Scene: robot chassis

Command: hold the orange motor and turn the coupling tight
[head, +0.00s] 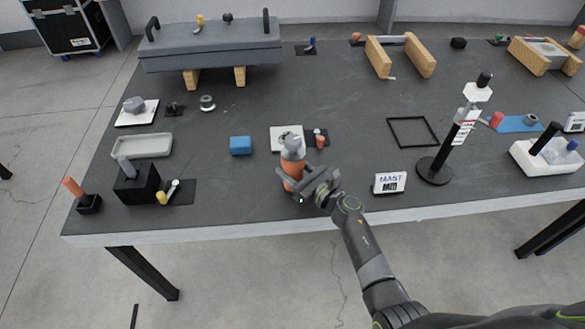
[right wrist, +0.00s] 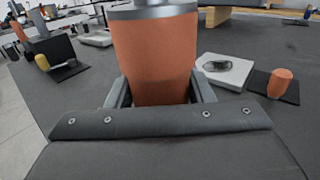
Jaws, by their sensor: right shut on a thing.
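The orange motor (head: 292,168) stands near the table's front edge in the head view, with a grey coupling (head: 291,142) at its top. My right gripper (head: 294,186) reaches it from the front right and is shut around its orange body. In the right wrist view the orange motor (right wrist: 155,55) fills the middle, with a finger at each side of it. A grey collar shows at the top edge there, and the rest of the coupling is cut off. My left gripper is in neither view.
A white plate (head: 279,134) lies behind the motor, with a small orange part (head: 320,141) on a dark pad to its right. A blue block (head: 240,145) is to the left. A MAST sign (head: 390,183) and a mast stand (head: 434,171) are to the right.

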